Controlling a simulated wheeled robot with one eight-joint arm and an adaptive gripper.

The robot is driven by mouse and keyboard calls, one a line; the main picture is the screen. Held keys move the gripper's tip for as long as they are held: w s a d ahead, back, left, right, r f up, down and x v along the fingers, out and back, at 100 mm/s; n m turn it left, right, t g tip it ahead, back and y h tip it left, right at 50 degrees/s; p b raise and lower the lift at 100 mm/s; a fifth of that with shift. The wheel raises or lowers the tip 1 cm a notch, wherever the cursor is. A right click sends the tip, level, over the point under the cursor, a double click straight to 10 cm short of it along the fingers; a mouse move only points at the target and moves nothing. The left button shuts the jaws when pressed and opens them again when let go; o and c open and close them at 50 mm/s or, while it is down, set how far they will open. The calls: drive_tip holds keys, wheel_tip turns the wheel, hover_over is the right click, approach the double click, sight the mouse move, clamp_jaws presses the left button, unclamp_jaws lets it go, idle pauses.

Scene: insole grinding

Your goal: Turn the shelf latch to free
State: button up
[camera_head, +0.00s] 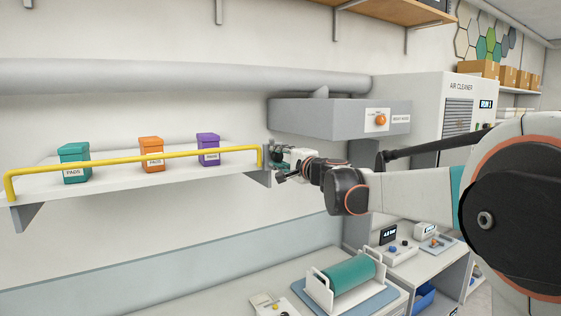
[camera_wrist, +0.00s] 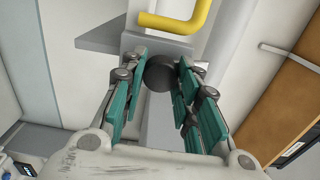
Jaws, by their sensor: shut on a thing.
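The white shelf (camera_head: 120,185) with a yellow rail (camera_head: 130,160) runs along the wall at the left in the head view. My gripper (camera_head: 283,165) is at the right end of the shelf, and it hides most of the latch there. In the wrist view, a dark round knob (camera_wrist: 160,73), which looks like the shelf latch, sits between the teal finger pads of my gripper (camera_wrist: 157,82). The fingers are shut on it from both sides. The end of the yellow rail (camera_wrist: 182,20) shows just above the knob. I cannot tell which way the latch is turned.
A teal box (camera_head: 75,161), an orange box (camera_head: 151,153) and a purple box (camera_head: 208,149) stand on the shelf behind the rail. A grey hood (camera_head: 315,118) hangs close above my gripper. A bench with a green roller (camera_head: 345,273) is below.

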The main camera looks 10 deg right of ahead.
drive_tip(key=shift+m, duration=0.9)
drive_tip(key=o, duration=1.1)
drive_tip(key=shift+s, duration=0.1)
drive_tip(key=v, duration=1.2)
